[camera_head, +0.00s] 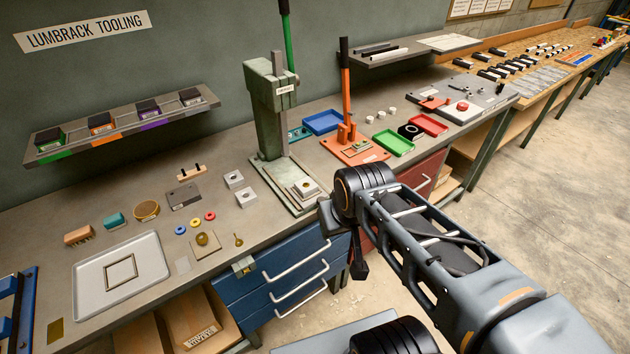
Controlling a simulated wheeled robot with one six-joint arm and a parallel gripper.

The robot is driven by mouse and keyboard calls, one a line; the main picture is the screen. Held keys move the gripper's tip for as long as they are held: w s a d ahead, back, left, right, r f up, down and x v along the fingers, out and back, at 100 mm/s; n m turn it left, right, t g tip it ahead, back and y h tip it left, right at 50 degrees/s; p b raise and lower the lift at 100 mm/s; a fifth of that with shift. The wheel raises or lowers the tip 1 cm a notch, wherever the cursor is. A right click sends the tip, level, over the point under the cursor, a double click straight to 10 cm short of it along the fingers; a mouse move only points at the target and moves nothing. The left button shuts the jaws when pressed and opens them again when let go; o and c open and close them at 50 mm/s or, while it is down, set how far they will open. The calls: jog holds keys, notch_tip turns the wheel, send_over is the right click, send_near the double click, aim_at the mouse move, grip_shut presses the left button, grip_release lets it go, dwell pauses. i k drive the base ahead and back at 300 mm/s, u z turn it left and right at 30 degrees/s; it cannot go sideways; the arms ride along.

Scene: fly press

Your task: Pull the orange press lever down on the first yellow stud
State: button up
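The orange press (354,150) stands on the bench right of the green press. Its orange lever (346,85) rises nearly upright from the base, with a black grip at the top. I cannot make out a yellow stud on it for certain; small pale and greenish parts sit on its base plate. My gripper (359,264) hangs below my dark wrist joint, in front of the bench edge and the drawers, apart from the lever and lower than it. Its fingers are small and dark here, and I cannot tell whether they are open or hold anything.
The green press (266,110) with a green lever (287,40) stands close left of the orange one. Blue (322,122), green (393,142) and red (428,124) trays lie around the orange press. A wall shelf (388,48) is behind. Open floor (560,160) lies right.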

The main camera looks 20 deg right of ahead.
aim_at(344, 41)
jog(key=z, duration=2.1)
jog(key=i, duration=2.5)
jog(key=u, duration=3.8)
jog(key=i, duration=0.45)
jog(key=u, duration=0.05)
